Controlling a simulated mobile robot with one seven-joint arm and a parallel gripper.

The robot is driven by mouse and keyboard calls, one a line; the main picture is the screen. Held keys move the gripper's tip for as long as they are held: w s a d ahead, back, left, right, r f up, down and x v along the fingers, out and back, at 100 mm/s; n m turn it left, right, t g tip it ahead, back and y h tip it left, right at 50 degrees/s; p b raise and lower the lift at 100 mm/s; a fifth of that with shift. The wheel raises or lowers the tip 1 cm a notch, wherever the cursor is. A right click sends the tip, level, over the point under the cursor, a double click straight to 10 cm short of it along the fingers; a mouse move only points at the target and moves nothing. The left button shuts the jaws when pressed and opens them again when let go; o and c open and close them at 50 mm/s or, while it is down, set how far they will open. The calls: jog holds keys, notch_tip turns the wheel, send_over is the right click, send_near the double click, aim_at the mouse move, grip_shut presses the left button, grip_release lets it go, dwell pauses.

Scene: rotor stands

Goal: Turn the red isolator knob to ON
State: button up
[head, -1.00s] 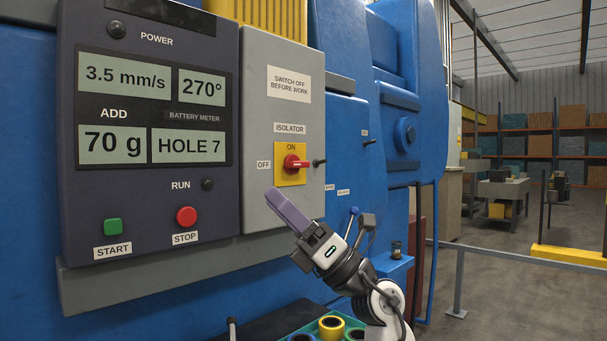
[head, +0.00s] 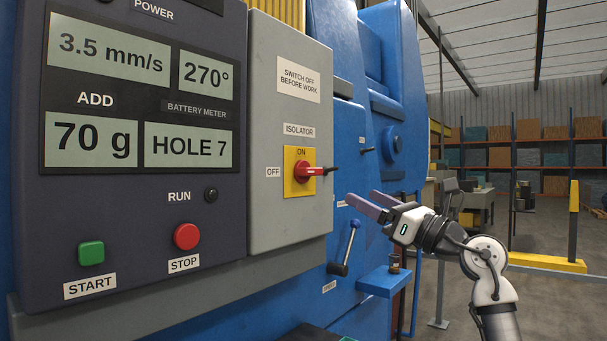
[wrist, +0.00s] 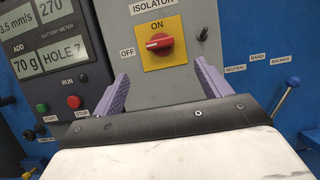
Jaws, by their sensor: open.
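The red isolator knob (head: 305,171) sits on a yellow plate (head: 292,188) on the grey isolator box (head: 268,222). Its handle lies sideways, with ON marked above it and OFF to its left. The knob also shows in the wrist view (wrist: 158,42), beyond the fingers and roughly between them. My gripper (head: 362,205) is open and empty, with purple fingers. In the head view it is to the right of the knob and a little lower, apart from it. In the wrist view its fingers (wrist: 163,86) are spread on both sides below the yellow plate.
The dark control panel (head: 145,215) with a green START button (head: 91,253) and red STOP button (head: 186,236) is left of the box. A blue-knobbed lever (head: 346,250) stands below my gripper. A small dark peg (head: 330,170) sticks out right of the knob.

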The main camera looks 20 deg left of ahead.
aim_at(316, 172)
jog(key=p+x, duration=0.4)
jog(key=x, duration=0.8)
jog(key=shift+a+r, duration=0.15)
jog(key=shift+r, duration=0.15)
jog(key=shift+w+a+r+p, duration=0.15)
jog(key=shift+w+a+p, duration=0.2)
jog(key=shift+a, duration=0.25)
jog(key=shift+c, duration=0.3)
jog(key=c, duration=0.9)
